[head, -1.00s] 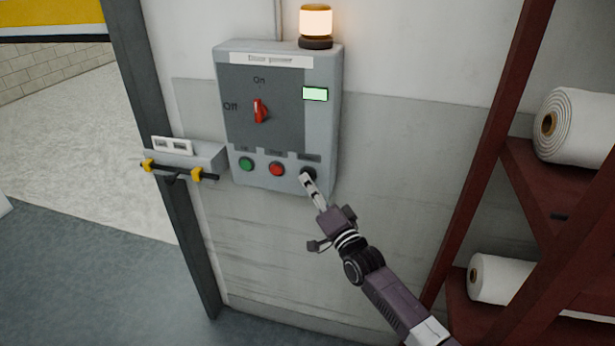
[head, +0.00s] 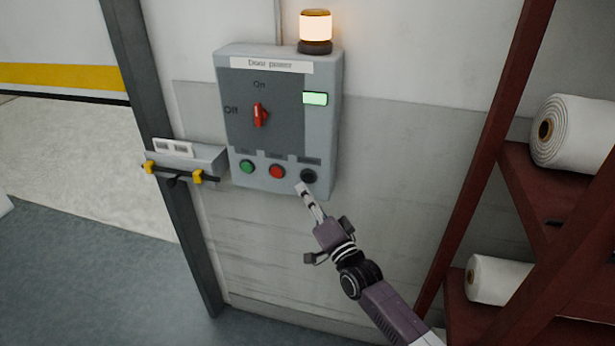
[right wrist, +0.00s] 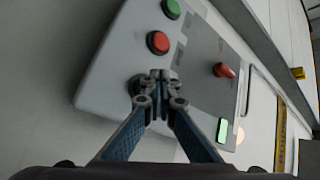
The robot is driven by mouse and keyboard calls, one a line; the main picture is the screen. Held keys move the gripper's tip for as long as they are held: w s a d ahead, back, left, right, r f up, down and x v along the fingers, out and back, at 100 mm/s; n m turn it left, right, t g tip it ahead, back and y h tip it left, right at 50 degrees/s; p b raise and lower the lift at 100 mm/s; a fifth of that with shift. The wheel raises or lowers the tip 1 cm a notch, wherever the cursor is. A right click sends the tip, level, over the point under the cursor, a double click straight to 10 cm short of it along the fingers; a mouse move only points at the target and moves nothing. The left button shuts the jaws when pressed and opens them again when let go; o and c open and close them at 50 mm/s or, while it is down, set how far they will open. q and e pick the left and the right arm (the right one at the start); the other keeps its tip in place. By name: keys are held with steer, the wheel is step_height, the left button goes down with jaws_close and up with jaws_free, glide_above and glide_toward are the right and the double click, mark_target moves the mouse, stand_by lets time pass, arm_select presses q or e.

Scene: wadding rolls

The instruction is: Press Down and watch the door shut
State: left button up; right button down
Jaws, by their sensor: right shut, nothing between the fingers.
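A grey control box (head: 325,140) labelled "Door power" is on the wall. Its red switch (head: 260,115) points to On. Below are a green button (head: 247,166), a red button (head: 277,172) and a black button (head: 308,176). My right gripper (head: 302,188) is shut and empty, its tip just below and left of the black button in the head view. In the right wrist view the closed fingertips (right wrist: 160,76) partly cover the black button. The door (head: 60,75), white with a yellow stripe, hangs partly lowered in the opening at left. My left gripper is not in view.
An orange lamp (head: 316,28) glows on the box, and a small green display (head: 315,99) is lit. A grey bracket with yellow clips (head: 185,160) juts out left of the box. A dark red rack (head: 480,170) with white rolls (head: 575,132) stands at right.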

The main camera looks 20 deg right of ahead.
steer(key=s+a+p, duration=0.1)
steer(key=s+a, duration=0.1)
steer(key=s, duration=0.1)
steer(key=shift+s+r+p, duration=0.1)
steer(key=shift+p, duration=0.25)
steer(key=s+d+f+n+g+h+b, duration=0.1)
steer(key=s+f+n+g, duration=0.15)
steer(key=s+f, duration=0.75)
steer(key=s+f+n+g, duration=0.15)
steer(key=f+g, duration=0.25)
steer(key=f, duration=1.4)
steer(key=s+d+f+n+g+h+b, duration=0.1)
steer(key=s+f+n+g, duration=0.15)
steer(key=s+f, duration=0.75)
steer(key=s+f+n+g, duration=0.1)
steer(key=s+f+g, duration=0.2)
steer(key=s+f, duration=0.5)
steer(key=s+d+f+n+g+h+b, duration=0.1)
steer(key=s+f, duration=0.7)
steer(key=s, duration=0.8)
steer(key=s+d+f+n+g+b, duration=0.1)
steer(key=s+f+n+g, duration=0.2)
steer(key=s+f+g, duration=0.3)
steer(key=s+f, duration=0.3)
steer(key=s, duration=0.3)
steer(key=shift+s+h, duration=0.3)
steer(key=shift+n, duration=0.25)
